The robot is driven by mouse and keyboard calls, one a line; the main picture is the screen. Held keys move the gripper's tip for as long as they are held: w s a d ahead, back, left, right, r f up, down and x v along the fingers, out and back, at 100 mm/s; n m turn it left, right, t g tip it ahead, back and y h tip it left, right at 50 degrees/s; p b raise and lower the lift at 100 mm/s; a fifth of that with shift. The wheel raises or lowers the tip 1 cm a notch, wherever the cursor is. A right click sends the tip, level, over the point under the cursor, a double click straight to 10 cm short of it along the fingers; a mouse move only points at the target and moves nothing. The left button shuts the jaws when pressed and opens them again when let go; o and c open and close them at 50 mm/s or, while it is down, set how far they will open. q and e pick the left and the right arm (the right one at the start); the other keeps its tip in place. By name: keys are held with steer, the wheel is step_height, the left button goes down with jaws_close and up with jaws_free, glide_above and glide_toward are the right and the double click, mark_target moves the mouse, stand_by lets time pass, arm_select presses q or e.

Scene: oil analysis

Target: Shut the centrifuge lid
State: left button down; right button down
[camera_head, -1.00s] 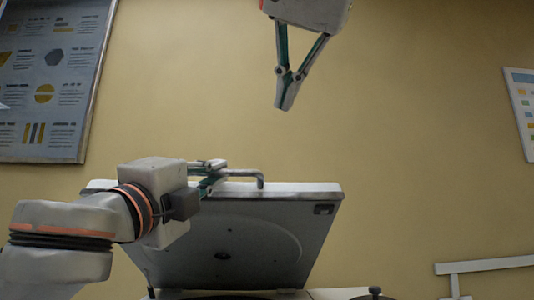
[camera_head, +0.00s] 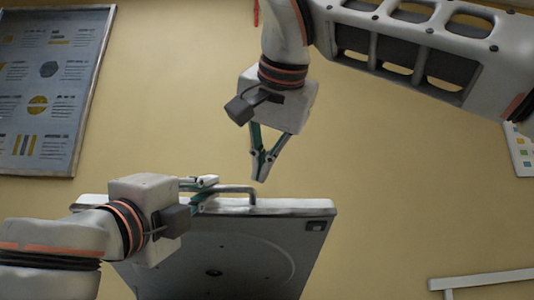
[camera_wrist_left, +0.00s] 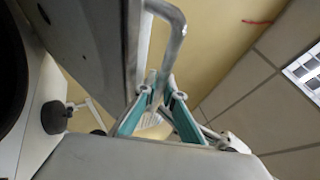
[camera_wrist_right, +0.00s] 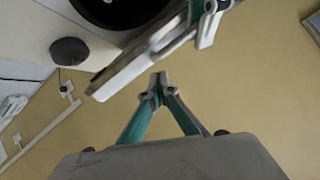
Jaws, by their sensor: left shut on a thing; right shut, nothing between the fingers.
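The centrifuge lid (camera_head: 225,255) stands raised and tilted in the head view, its grey inner face towards me. A bent metal handle (camera_head: 240,190) runs along its top edge. My left gripper (camera_head: 212,190) is shut on that handle near its left part; the left wrist view shows the fingers (camera_wrist_left: 157,88) around the handle bar (camera_wrist_left: 175,40). My right gripper (camera_head: 261,178) is shut and empty, pointing down just above the lid's top edge, right of the left gripper. In the right wrist view its fingertips (camera_wrist_right: 158,80) are apart from the lid (camera_wrist_right: 140,65).
A dark round opening (camera_wrist_right: 120,8) and a black knob (camera_wrist_right: 70,50) show beside the lid in the right wrist view. A poster (camera_head: 50,85) hangs on the wall at left. A white rail (camera_head: 485,280) is at lower right.

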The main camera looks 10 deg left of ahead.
mark_target(255, 202)
arm_select(q)
steer(key=shift+d+f, duration=0.1)
arm_select(e)
steer(key=shift+s+a+f, duration=0.15)
steer(key=shift+s+f, duration=0.05)
steer(key=shift+f, duration=0.3)
steer(key=shift+s, duration=0.1)
steer(key=shift+s+d+f, duration=0.2)
steer(key=shift+s+f, duration=0.5)
steer(key=shift+f, duration=0.25)
steer(key=shift+s+d+f, duration=0.1)
steer(key=shift+s+f, duration=0.05)
steer(key=shift+f, duration=0.25)
arm_select(q)
steer(key=c, duration=2.4)
jaws_free()
steer(key=shift+w, duration=0.1)
